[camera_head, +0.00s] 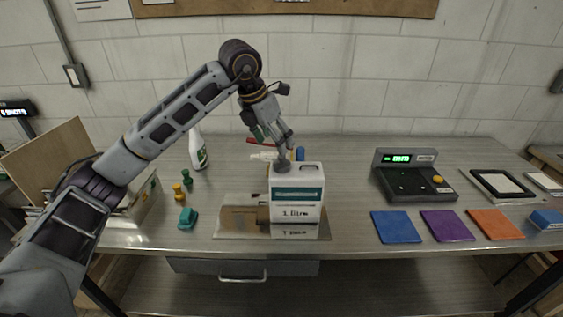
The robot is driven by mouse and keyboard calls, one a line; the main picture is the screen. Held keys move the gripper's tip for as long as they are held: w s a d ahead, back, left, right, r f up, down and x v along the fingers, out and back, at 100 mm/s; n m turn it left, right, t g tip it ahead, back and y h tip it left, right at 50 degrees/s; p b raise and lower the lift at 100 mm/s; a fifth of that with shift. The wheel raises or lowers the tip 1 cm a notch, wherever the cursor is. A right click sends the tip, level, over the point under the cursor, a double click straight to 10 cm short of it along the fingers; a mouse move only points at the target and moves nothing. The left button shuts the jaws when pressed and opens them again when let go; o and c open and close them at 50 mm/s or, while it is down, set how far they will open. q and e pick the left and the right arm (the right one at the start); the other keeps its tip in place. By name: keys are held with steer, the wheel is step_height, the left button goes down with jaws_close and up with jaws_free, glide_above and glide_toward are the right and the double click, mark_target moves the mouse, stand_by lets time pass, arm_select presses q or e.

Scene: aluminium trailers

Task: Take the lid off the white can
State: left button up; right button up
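The white can (297,208) is a box-shaped container with a teal band and the words "1 litre". It stands upright on a metal sheet near the bench's front edge. My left gripper (284,148) reaches down from above to the can's top left. A dark grey round piece, apparently the lid (283,163), shows right below the fingertips. I cannot tell whether the fingers touch or grip it, or whether it sits on the can's opening. My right gripper is out of view.
The metal sheet (232,226) lies under the can. A white spray bottle (198,152) and small green and yellow pieces stand left. A scale (412,180) and blue (396,227), purple (447,225) and orange (495,224) mats are right. The bench between can and scale is clear.

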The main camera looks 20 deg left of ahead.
mark_target(282, 160)
arm_select(q)
steer(key=shift+x, duration=0.9)
steer(key=shift+f, duration=0.1)
steer(key=shift+w+d+f, duration=0.1)
steer(key=shift+p+x, duration=0.55)
steer(key=shift+x, duration=1.35)
steer(key=shift+w+d+f, duration=0.15)
steer(key=shift+w+f, duration=0.1)
steer(key=shift+f, duration=0.35)
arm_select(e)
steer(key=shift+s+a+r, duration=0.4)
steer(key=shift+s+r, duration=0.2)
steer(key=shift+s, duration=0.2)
